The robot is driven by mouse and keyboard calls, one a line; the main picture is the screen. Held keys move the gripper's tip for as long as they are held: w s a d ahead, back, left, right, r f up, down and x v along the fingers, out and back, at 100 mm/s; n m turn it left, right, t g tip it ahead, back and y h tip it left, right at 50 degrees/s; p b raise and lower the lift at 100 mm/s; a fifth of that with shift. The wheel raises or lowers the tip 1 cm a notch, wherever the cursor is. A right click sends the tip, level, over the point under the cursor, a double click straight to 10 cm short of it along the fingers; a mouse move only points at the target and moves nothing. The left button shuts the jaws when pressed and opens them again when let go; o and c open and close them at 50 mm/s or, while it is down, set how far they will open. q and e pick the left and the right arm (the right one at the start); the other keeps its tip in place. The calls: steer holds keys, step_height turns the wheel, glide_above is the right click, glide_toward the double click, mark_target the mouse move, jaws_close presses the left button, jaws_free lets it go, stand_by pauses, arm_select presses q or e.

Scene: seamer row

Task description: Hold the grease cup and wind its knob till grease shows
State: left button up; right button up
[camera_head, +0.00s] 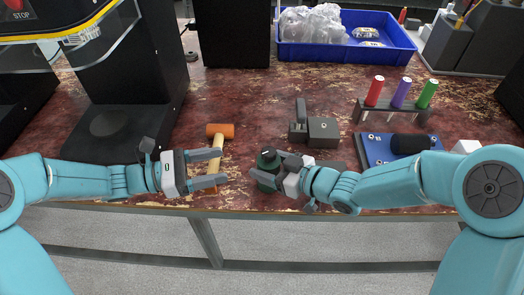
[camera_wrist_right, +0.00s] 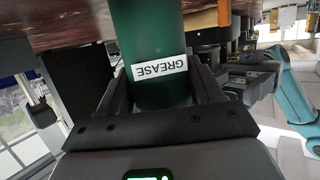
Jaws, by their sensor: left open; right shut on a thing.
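The green grease cup (camera_head: 268,164) stands near the table's front edge, with a dark top. In the right wrist view its green body (camera_wrist_right: 150,35) carries a white GREASE label, upside down in the picture. My right gripper (camera_head: 276,178) is shut on the cup's body, a finger on each side; it also shows in the right wrist view (camera_wrist_right: 160,90). My left gripper (camera_head: 220,167) is open and empty, left of the cup and over the mallet's handle. The knob is too small to make out clearly, and no grease is visible.
A mallet (camera_head: 220,131) lies left of the cup. A grey metal block (camera_head: 322,131) stands behind it. A blue crate (camera_head: 345,53) is at the back.

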mark_target(269, 155)
arm_select(q)
steer(key=shift+n, duration=0.3)
steer(key=x, duration=1.1)
steer(key=shift+w+d+r, duration=0.2)
steer(key=shift+w, duration=0.2)
steer(key=c, duration=1)
